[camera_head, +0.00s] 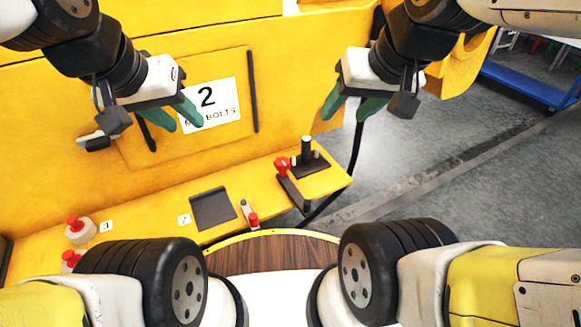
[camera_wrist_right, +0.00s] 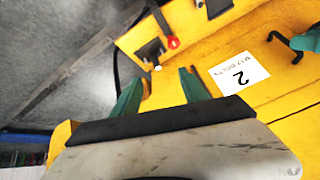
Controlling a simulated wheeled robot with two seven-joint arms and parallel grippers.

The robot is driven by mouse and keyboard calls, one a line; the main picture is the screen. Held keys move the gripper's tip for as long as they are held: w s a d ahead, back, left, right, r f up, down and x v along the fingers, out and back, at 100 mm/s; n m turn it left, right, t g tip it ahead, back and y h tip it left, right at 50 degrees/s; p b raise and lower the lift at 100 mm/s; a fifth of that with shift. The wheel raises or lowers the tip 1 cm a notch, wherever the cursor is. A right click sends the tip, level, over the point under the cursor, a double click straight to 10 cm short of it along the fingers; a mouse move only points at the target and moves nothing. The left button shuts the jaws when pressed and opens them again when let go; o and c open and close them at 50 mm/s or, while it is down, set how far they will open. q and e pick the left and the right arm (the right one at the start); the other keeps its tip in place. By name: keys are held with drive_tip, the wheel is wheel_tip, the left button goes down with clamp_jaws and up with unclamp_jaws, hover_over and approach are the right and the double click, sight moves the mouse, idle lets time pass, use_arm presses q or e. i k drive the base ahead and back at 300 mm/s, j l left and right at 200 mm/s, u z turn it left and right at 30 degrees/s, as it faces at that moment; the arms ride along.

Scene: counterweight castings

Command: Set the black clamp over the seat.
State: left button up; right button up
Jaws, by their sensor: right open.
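A black clamp bar (camera_head: 294,192) with a red knob at its far end lies tilted on the yellow ledge. Next to it stands a black base with an upright post (camera_head: 307,152); I cannot tell for certain which part is the seat. In the right wrist view, the red knob (camera_wrist_right: 173,42) and a black block (camera_wrist_right: 151,52) show beyond the fingers. My right gripper (camera_head: 350,108) is open and empty, above and right of the clamp; its green fingers show in the wrist view (camera_wrist_right: 160,90). My left gripper (camera_head: 181,123) is open and empty before the sign.
A yellow panel carries a white sign (camera_head: 209,105) marked 2. On the yellow ledge are a black plate (camera_head: 213,208), a small red-tipped item (camera_head: 250,215) and red-topped white pots (camera_head: 80,230) at left. A blue cart (camera_head: 525,85) stands on the grey floor at right.

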sight(294, 189)
drive_tip(key=k+l, duration=0.3)
drive_tip(key=k+l+u, duration=0.15)
drive_tip(key=k+l, duration=0.15)
drive_tip(key=k, duration=0.2)
